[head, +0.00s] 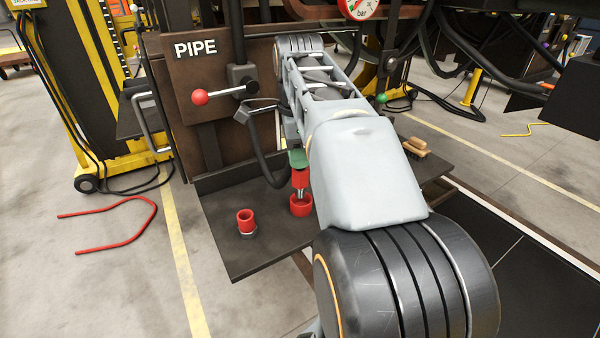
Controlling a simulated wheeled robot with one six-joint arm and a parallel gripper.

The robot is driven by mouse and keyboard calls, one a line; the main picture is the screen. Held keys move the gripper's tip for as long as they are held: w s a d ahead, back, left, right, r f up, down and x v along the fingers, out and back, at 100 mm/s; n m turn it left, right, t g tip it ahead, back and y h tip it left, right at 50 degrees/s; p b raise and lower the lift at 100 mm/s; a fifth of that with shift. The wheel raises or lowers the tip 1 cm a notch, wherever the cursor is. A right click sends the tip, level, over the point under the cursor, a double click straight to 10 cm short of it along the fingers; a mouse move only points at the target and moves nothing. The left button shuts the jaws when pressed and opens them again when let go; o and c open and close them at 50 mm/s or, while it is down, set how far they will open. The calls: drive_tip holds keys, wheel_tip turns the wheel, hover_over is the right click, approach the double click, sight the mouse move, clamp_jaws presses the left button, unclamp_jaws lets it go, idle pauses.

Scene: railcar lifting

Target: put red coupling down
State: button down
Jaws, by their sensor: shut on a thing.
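The red coupling (300,178) is upright, with a silver lower end. It is directly over a red ring-shaped holder (301,207) on the dark shelf (235,258). The silver end reaches the holder's mouth in the picture; I cannot tell whether it touches or sits inside. My gripper (298,158) is at the top of the coupling, shut on it, with a green part showing there. My own arm hides most of the gripper and the right side of the coupling.
A second red socket (246,221) with a metal nut stands left on the shelf. A lever with a red knob (200,97) juts from the PIPE panel (195,47). A black hose (262,160) hangs behind the coupling. A tan block (415,147) lies to the right.

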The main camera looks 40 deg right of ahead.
drive_tip(key=w+d+f, duration=0.4)
drive_tip(key=f, duration=0.5)
drive_tip(key=shift+w+f, duration=0.2)
